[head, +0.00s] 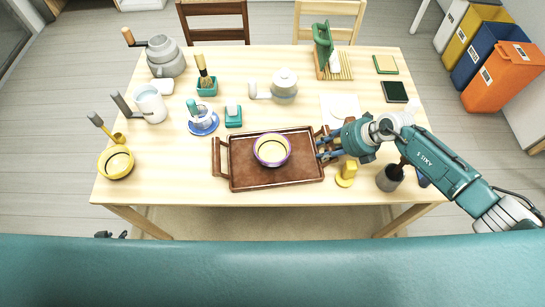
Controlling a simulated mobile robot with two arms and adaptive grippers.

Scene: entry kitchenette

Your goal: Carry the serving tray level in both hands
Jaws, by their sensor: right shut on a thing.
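The brown serving tray (245,178) lies flat on the wooden table near its front edge. A round bowl (272,162) with a purple rim and pale yellow inside stands on it. The tray's left handle (217,157) is free. My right gripper (324,148) comes in from the right and is shut on the tray's right handle, which it partly covers. My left gripper (111,235) shows only as small dark tips below the table's front left, away from the tray. The rest of it is hidden behind my teal body, so its opening cannot be judged.
A yellow block-like item (347,174) and a grey cup (389,178) stand right of the tray, under my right arm. A cup on a blue saucer (203,122) and a teal holder (233,117) stand behind it. A yellow pot (116,162) is far left.

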